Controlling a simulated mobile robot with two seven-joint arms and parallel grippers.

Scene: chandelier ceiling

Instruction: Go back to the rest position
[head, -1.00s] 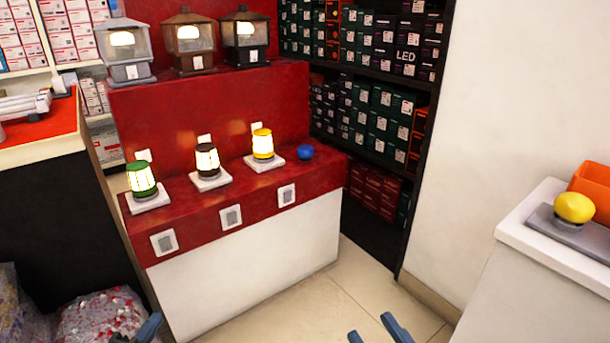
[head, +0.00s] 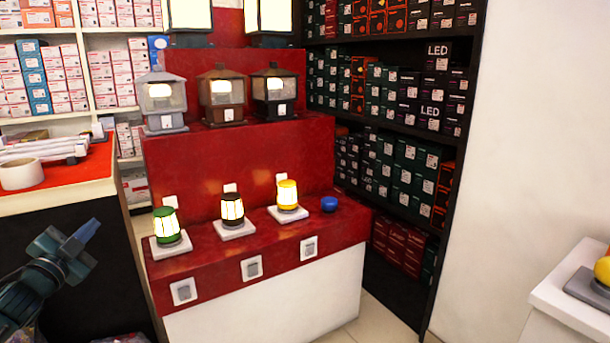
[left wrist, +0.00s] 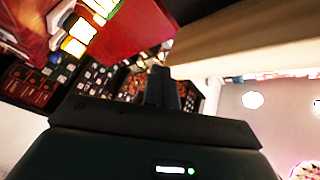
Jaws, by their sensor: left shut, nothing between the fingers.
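My left gripper (head: 88,230) is raised at the left edge of the head view, in front of the dark counter side. Its fingers are together with nothing between them. It is apart from the red display stand and its lamps. In the left wrist view its closed fingers (left wrist: 161,88) show in the middle, tilted shelves and lit lamps behind them. My right gripper is not in view.
A red stepped stand (head: 225,160) holds small lit lanterns (head: 232,208) and a blue knob (head: 329,204). A counter (head: 75,205) with an orange top is at left. Dark box shelves (head: 445,165) stand behind; a white counter (head: 565,290) is at right.

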